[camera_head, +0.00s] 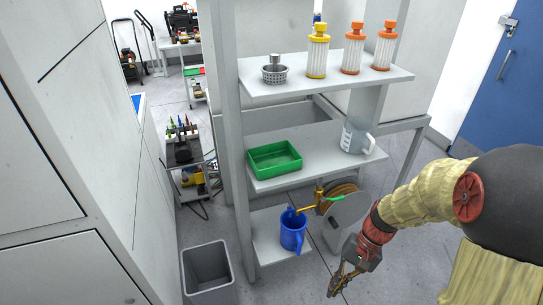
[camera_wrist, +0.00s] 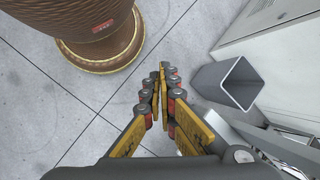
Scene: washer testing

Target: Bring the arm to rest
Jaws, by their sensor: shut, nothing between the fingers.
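My gripper (camera_head: 338,288) hangs at the end of my arm, low in the head view, right of centre and in front of the shelf unit. Its fingers point down toward the floor. In the wrist view the yellow-and-black fingers of my gripper (camera_wrist: 162,72) come together at the tips, with nothing held between them. The gripper touches nothing that I can see. My arm, in a tan cover, comes in from the right of the head view.
A grey shelf unit (camera_head: 229,175) stands ahead, holding a green tray (camera_head: 274,158), a measuring jug (camera_head: 356,137) and a blue jug (camera_head: 293,231). A grey bin (camera_head: 208,271) stands left; it also shows in the wrist view (camera_wrist: 228,82). Open floor (camera_head: 405,262) lies near my gripper.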

